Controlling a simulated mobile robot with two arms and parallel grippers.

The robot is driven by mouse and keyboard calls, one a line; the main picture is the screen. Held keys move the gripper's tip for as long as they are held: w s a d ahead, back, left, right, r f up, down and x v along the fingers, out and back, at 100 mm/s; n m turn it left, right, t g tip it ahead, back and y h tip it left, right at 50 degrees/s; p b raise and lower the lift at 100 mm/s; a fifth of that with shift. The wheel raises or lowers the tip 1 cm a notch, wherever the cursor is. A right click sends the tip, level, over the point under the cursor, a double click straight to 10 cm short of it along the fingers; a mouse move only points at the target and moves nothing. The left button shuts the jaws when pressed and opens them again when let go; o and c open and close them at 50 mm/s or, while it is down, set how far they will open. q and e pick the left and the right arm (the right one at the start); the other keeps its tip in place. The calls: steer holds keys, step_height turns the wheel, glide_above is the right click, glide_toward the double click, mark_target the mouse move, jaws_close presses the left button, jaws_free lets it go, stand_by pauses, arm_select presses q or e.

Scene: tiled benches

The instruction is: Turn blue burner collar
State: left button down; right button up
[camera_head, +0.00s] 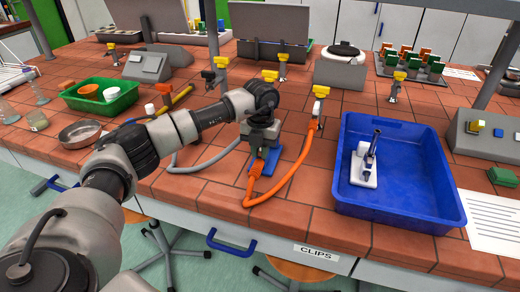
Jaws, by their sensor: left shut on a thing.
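The blue burner shows as a blue base (268,165) on the brick-red tiled bench, with an orange hose end beside it. My left gripper (261,140) points down right over this base and is shut on the burner's upright part. Gripper and wrist hide the collar and most of the tube, so I cannot see how the collar is turned. My right gripper is not in view.
An orange hose (296,165) loops from the burner to a gas tap (319,100). A blue tray (420,205) at the right holds a burner with a white base (363,165). A grey hose (205,163) lies left of my gripper. A green basket (100,100) stands at the left.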

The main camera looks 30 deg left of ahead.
arm_select(q)
steer(key=c, duration=1.1)
jaws_free()
steer(key=shift+r, duration=0.1)
step_height(320, 180, up, 11)
steer(key=shift+f+b, duration=0.15)
steer(key=shift+b, duration=0.6)
